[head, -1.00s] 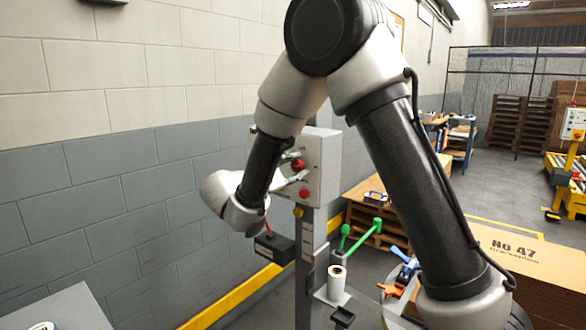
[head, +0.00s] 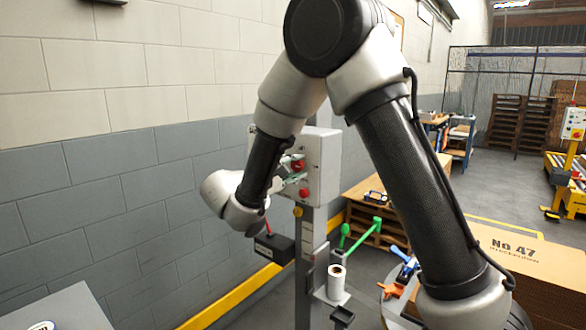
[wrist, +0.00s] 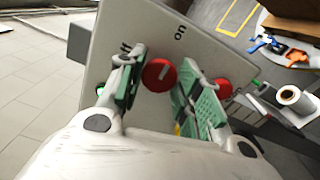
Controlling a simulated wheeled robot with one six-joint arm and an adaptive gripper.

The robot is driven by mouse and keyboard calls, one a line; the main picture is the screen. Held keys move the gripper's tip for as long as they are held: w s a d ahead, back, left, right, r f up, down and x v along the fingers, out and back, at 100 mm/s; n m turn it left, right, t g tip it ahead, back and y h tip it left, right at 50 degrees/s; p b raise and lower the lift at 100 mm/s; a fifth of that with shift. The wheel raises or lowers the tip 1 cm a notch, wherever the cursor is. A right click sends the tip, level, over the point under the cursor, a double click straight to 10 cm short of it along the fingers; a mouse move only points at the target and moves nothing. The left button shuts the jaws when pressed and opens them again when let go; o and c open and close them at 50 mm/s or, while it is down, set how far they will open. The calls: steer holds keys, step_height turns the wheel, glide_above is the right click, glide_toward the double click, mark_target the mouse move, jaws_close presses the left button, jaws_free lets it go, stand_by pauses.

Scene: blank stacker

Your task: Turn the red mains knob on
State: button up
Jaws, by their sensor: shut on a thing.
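The red mains knob (wrist: 158,74) is on the face of a grey control box (wrist: 150,25). In the wrist view, the words "on" and "off" are printed by the knob. A small pale mark shows on it, but its setting is unclear. My gripper (wrist: 160,88) is shut on the knob, with one green-padded finger on each side of it. In the head view, the knob (head: 298,166) shows partly behind the fingers, and my gripper (head: 289,174) reaches the box front from the left.
A second red button (wrist: 222,88) sits on the box beside the right finger, and shows below the knob in the head view (head: 304,192). A black box with a red lever (head: 274,246) and a white roll (head: 336,282) are lower on the stand. A block wall is behind.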

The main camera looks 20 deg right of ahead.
steer(key=o, duration=1)
steer(key=shift+a, duration=0.1)
steer(key=v, duration=1.2)
